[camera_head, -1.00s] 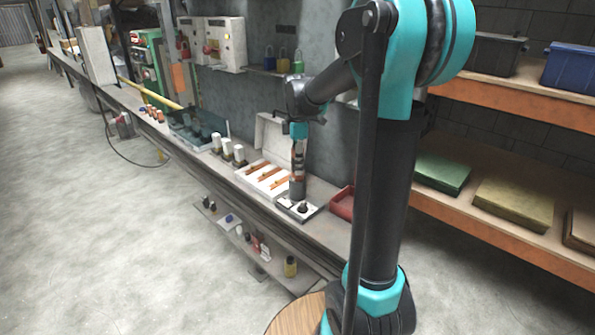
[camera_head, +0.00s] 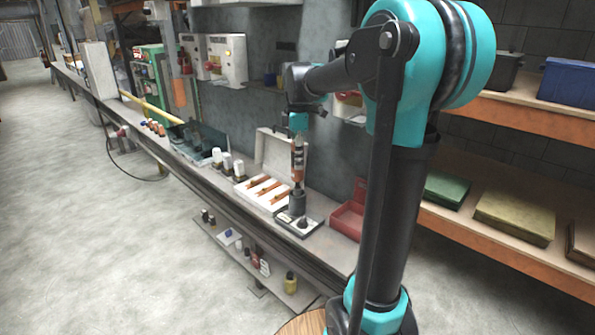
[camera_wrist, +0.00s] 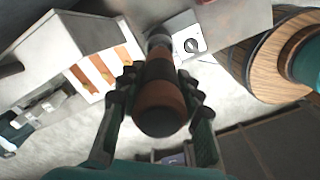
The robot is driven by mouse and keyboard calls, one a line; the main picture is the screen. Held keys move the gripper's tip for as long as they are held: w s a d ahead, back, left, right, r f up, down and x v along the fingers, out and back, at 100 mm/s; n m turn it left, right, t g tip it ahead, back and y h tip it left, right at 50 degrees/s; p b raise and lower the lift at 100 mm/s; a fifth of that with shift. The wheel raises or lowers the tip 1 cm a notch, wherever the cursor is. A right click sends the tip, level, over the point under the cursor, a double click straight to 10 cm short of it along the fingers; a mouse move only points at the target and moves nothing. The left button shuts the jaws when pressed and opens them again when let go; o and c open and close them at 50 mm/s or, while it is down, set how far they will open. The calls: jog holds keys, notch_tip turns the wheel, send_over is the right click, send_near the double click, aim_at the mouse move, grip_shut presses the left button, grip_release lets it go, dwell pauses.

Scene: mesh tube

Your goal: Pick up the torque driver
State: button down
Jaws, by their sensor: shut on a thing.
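The torque driver (camera_wrist: 160,100) has an orange-brown and black handle. In the wrist view it lies lengthwise between the two fingers of my gripper (camera_wrist: 158,88), which is shut on it. In the head view my gripper (camera_head: 298,150) points down and the driver's orange part (camera_head: 297,173) shows below the fingers. The driver stands upright, right above a dark cylindrical holder (camera_head: 297,204) on the bench. I cannot tell whether its lower end is still inside the holder.
A small black-and-white tray (camera_head: 313,227) with a dark round piece lies at the holder's foot. To its left is an open white case (camera_head: 270,207) with orange-brown tools. A red box (camera_head: 347,218) stands on the right. Several white-capped bottles (camera_head: 227,161) stand farther along the bench.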

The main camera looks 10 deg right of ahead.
notch_tip(320, 180, up, 4)
jog(key=shift+r, duration=0.2)
jog(key=s+a, duration=1)
jog(key=a, duration=0.4)
jog(key=shift+s+a, duration=0.25)
jog(key=shift+s, duration=0.05)
jog(key=shift+r, duration=0.1)
